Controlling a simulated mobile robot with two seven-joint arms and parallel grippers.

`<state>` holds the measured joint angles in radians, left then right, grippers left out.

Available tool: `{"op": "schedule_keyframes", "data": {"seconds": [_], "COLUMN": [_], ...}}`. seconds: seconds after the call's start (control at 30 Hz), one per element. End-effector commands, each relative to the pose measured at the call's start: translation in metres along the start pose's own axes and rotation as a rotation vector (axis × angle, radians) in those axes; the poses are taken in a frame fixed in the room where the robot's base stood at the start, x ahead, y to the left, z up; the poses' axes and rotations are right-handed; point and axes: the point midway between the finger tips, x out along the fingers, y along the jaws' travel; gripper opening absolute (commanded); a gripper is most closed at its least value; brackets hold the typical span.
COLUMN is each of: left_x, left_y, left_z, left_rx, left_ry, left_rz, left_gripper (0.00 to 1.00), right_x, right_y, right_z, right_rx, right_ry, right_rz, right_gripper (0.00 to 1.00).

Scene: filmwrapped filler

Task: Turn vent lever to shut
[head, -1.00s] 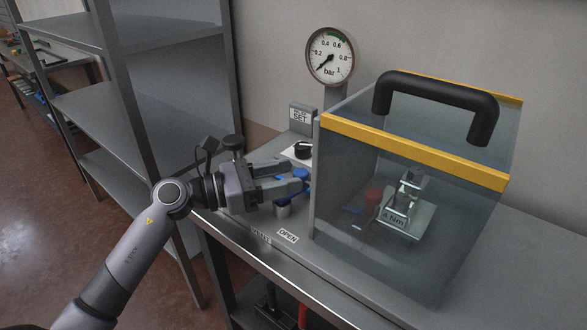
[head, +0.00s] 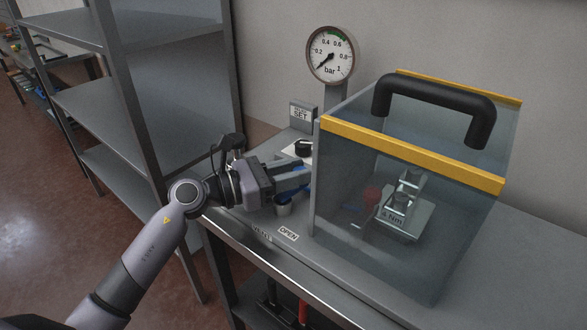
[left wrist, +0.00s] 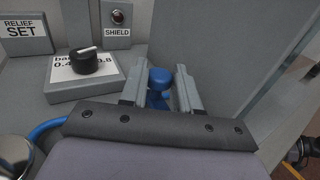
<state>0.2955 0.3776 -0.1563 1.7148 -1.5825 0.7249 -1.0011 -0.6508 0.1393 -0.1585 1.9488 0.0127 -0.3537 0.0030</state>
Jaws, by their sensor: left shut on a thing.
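The vent lever is blue and sits on a small metal valve body at the bench front, left of the clear shield box. My left gripper (head: 303,180) is shut on the lever and mostly hides it in the head view. In the left wrist view the blue lever (left wrist: 159,78) stands between the two grey fingers, its lower part also visible between them. An OPEN label (head: 288,234) lies on the bench in front of the valve. Another label left of it is too dim to read. My right gripper is not in view.
The clear box (head: 400,255) with yellow edges and black handle stands close right of the gripper. Behind are a pressure gauge (head: 330,54) with its needle near zero, a RELIEF SET block (left wrist: 25,30) and a black knob (left wrist: 84,61). A grey shelf (head: 130,98) stands left.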

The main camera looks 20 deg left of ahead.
Motion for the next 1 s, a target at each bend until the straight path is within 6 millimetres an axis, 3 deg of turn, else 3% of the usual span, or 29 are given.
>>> {"op": "schedule_keyframes", "data": {"seconds": [0.23,0.63,0.67,0.7,1.0], "left_x": [-0.003,-0.003,-0.003,-0.003,-0.004], "left_y": [0.002,0.003,0.003,0.003,0.003], "left_z": [0.001,-0.001,-0.001,-0.001,-0.001], "left_rx": [-0.003,0.000,0.000,0.000,0.000], "left_ry": [0.006,0.003,0.003,0.003,0.002], "left_rz": [0.104,0.127,0.127,0.127,0.127], "left_gripper": [0.01,0.01,0.41,0.54,0.54], "right_x": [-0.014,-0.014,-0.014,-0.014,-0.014], "right_y": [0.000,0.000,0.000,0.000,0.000], "right_z": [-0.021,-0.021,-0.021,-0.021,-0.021], "right_rx": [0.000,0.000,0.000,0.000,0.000], "right_ry": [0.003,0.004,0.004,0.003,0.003], "right_rz": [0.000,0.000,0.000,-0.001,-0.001], "right_gripper": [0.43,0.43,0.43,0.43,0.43]}}
